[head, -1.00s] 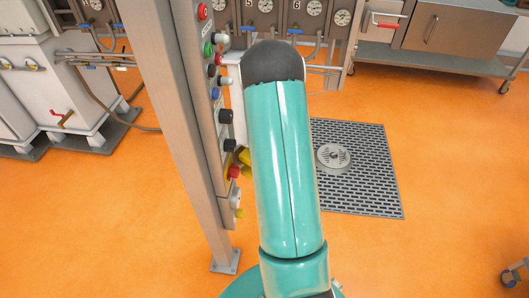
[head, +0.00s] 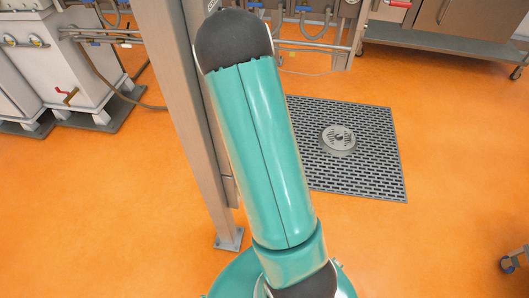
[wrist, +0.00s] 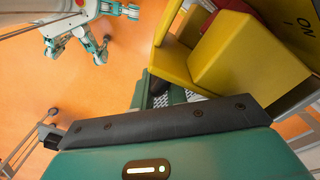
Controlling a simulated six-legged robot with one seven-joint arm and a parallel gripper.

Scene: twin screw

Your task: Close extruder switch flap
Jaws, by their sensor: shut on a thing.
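The yellow switch flap (wrist: 240,55) fills the upper right of the wrist view, beside a yellow plate (wrist: 300,25) marked ON. A dark red part shows behind its upper edge. My gripper (wrist: 168,95) is at the flap's lower left, shut on it. The dark bar and green housing of my gripper cover the lower part of this view, so the exact contact is hard to see. In the head view my arm hides the gripper, the flap and the control panel.
A metal post (head: 190,120) stands directly left of my arm. A floor grate (head: 360,175) with a round drain cover (head: 338,140) lies to the right. White tanks (head: 50,65) stand at the left, a steel cart (head: 440,45) at the back right. Orange floor between is clear.

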